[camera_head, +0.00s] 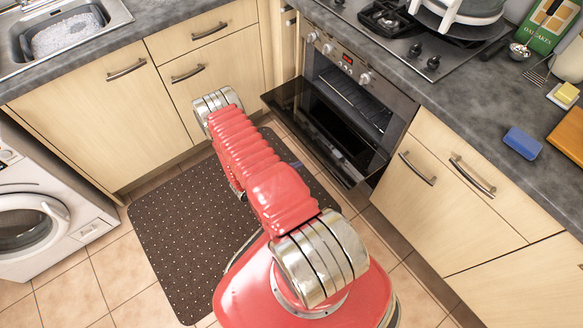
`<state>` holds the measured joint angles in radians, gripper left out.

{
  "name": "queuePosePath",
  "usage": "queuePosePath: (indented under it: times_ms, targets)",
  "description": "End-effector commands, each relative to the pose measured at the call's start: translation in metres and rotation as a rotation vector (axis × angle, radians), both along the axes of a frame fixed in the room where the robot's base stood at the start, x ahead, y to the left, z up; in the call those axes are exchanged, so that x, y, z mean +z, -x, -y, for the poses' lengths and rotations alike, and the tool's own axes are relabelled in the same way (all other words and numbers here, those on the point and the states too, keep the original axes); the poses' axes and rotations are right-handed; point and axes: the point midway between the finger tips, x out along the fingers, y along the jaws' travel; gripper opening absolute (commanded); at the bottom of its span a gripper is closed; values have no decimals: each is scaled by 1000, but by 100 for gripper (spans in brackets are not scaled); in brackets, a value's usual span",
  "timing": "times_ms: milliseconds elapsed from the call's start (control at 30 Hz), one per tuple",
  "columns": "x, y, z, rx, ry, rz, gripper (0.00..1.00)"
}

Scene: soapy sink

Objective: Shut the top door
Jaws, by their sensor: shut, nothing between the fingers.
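The top oven door (318,122) is dark glass and stands open, lowered outward from the front of the oven (393,98). Wire racks show in the dark cavity behind it. My red ribbed arm reaches up and left from my base to a silver joint, to the left of the open door. My gripper is not visible; the arm beyond the silver joint is hidden. Whether anything touches the door cannot be seen.
A dotted dark mat (178,232) covers the tiled floor left of my arm. Cabinets (110,120) stand behind, with a washing machine (45,215) at left. A worktop (470,105) with a hob (390,22) runs along the right.

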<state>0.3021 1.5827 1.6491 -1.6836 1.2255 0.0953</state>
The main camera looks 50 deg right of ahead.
Motion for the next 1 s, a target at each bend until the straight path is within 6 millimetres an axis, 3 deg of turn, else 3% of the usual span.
queuePosePath:
  times_ms: [433,733,1000]
  targets:
    - [-19,12,51,-2,0,0,0]
    - [11,11,50,0,0,0,0]
    - [22,11,50,0,0,0,0]
